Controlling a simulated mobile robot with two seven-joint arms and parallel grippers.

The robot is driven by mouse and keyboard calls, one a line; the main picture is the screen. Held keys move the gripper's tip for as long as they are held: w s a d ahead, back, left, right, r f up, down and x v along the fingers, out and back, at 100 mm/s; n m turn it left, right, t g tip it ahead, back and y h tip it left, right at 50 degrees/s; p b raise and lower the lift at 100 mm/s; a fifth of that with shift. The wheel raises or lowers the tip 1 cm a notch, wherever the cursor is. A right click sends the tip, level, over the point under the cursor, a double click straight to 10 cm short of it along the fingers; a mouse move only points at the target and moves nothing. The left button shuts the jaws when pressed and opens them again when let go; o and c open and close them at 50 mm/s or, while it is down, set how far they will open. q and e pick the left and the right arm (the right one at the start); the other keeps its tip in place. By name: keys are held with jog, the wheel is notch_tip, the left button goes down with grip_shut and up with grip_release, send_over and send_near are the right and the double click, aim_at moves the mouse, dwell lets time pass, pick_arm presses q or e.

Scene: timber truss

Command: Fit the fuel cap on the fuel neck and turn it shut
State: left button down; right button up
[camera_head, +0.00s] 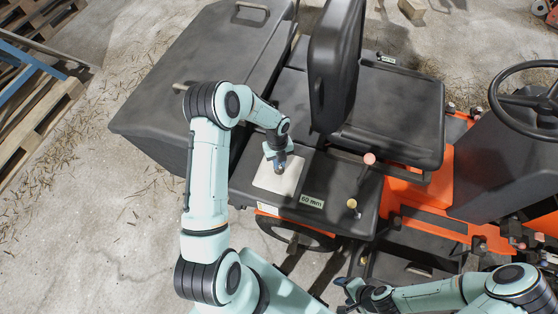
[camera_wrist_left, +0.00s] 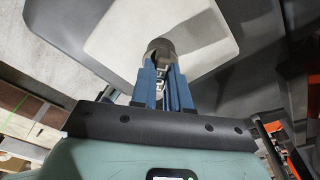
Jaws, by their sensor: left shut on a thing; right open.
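My left gripper (camera_head: 279,163) points down over a pale square patch (camera_head: 268,183) on the machine's dark rear deck. Its blue fingers are shut on a small dark round thing, which I take to be the fuel cap (camera_wrist_left: 160,47). In the left wrist view the cap stands out against the pale patch (camera_wrist_left: 118,38). The fuel neck is not to be made out; the cap and fingers may hide it. I cannot tell whether the cap touches or sits on the neck. My right gripper (camera_head: 348,294) is open and empty, low in the head view, away from the cap.
A label (camera_head: 312,201) and a small yellowish knob (camera_head: 351,204) are on the deck right of the patch. The black seat (camera_head: 390,110) stands behind, a steering wheel (camera_head: 525,100) at right. A large dark box (camera_head: 200,65) lies to the left. Pallets (camera_head: 40,110) are far left.

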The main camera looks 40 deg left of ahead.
pick_arm(q)
jog(key=m+p, duration=0.1)
jog(key=m, duration=0.3)
jog(key=shift+w+r, duration=0.1)
jog(key=shift+w, duration=0.05)
jog(key=c, duration=1)
grip_release()
jog(key=shift+c, duration=0.2)
jog(key=shift+o, duration=1.6)
pick_arm(e)
jog(key=shift+w+r, duration=0.8)
jog(key=shift+w, duration=0.05)
pick_arm(q)
jog(key=shift+r+p, duration=0.6)
jog(key=shift+r, duration=2.35)
pick_arm(e)
jog(key=shift+w+r+t, duration=0.3)
jog(key=shift+w+r, duration=0.55)
jog(key=shift+w, duration=0.15)
